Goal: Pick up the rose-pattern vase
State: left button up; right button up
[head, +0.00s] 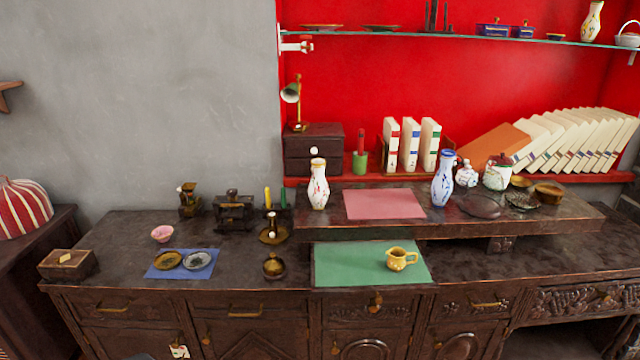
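A white vase with reddish markings (318,188) stands upright on the left end of the raised dark wooden shelf (460,229). A second vase, white with blue neck and blue pattern (442,182), stands upright farther right on the same shelf, beyond the pink mat. A third pale vase with coloured markings (591,22) stands on the glass shelf at upper right. The patterns are too small to tell surely which one bears roses; the reddish one looks closest. Neither of my grippers shows in the head view.
A pink mat (384,204) lies bare between the two lower vases. A yellow jug (401,259) stands on a green mat (340,265) in front. A small drawer box (313,161) with a lamp is behind the reddish vase. A dark plate (479,207) lies right of the blue vase.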

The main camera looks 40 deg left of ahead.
aim_at(318, 191)
jog(key=u, duration=1.45)
jog(key=i+j, duration=0.15)
